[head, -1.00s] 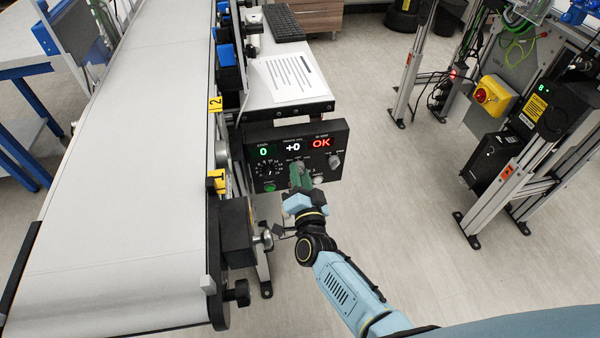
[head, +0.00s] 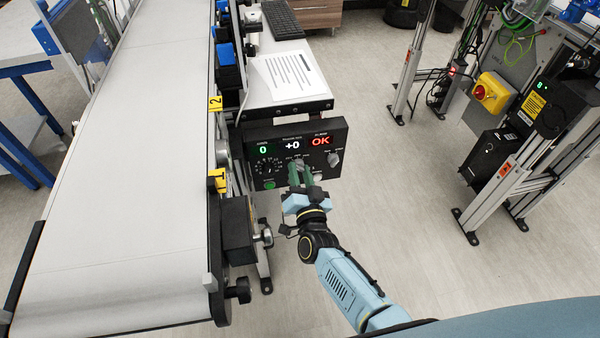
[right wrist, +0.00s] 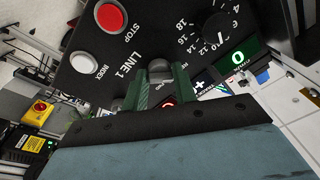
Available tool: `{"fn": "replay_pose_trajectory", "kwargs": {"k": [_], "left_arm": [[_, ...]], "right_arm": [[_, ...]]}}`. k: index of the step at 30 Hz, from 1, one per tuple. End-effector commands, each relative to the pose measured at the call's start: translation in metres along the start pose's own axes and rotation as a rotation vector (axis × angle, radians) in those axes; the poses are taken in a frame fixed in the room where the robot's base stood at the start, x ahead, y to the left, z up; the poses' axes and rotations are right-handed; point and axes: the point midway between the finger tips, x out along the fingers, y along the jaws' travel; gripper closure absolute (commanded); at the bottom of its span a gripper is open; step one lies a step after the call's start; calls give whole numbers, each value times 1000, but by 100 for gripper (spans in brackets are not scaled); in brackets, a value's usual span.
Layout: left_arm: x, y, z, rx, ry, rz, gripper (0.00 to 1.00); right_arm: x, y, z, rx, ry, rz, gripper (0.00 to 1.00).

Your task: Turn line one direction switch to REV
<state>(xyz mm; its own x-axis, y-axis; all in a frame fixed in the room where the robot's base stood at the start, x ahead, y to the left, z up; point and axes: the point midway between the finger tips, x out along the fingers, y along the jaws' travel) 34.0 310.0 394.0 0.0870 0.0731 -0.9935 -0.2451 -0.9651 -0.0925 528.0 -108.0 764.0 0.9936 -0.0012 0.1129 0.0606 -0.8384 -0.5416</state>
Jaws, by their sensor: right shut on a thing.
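The line one control panel (head: 258,140) is a black box with three small displays reading 0, +0 and OK. The right wrist view shows its LINE 1 lettering (right wrist: 124,67). My right gripper (head: 300,166) reaches the panel's lower middle, its green fingers on either side of a grey selector knob (right wrist: 159,70). The gripper is shut on this knob. The fingers partly hide it and its position labels, so I cannot read where it points. My left gripper is not in view.
A red STOP button (right wrist: 109,18), a white INDEX button (right wrist: 84,62) and a numbered dial (right wrist: 218,27) are on the panel. The belt conveyor (head: 130,170) runs along the left. Open floor (head: 410,200) lies to the right.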

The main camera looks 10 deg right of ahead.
Motion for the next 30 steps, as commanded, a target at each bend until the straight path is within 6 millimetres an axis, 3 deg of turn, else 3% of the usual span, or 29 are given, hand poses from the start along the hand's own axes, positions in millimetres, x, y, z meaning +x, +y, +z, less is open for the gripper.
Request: {"fn": "replay_pose_trajectory", "kwargs": {"k": [1,2,6,17,20,30], "left_arm": [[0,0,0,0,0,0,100],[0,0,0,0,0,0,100],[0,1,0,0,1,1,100],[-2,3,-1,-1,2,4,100],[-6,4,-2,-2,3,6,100],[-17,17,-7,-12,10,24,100]], "right_arm": [[-2,3,2,-3,-6,5,95],[-2,3,2,-3,-6,5,68],[-1,2,1,-2,-4,3,52],[-7,1,0,0,-2,2,52],[-21,1,0,0,-3,3,52],[-97,1,0,0,-4,4,52]]}}
